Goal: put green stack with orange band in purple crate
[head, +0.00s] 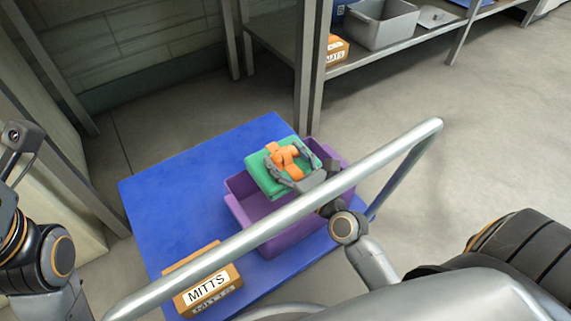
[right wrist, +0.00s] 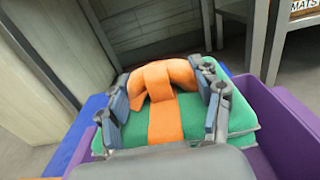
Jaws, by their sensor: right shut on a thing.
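The green stack (head: 265,180) with its orange band (head: 284,160) is held over the purple crate (head: 237,208). My right gripper (head: 290,162) is shut on it, with its fingers at the sides of the orange band. In the right wrist view the green stack (right wrist: 196,118) fills the middle, with the orange band (right wrist: 165,120) between the fingers of my gripper (right wrist: 168,95). The purple crate's wall (right wrist: 285,125) shows to the right of the stack. Whether the stack touches the crate is hard to tell. My left gripper is not in view; only part of my left arm shows.
The crate stands on a blue platform cart (head: 165,200) with a grey handle bar (head: 300,208) crossing in front. A box labelled MITTS (head: 207,285) lies at the cart's near end. A shelf behind holds a grey bin (head: 380,28) and an orange box (head: 336,50).

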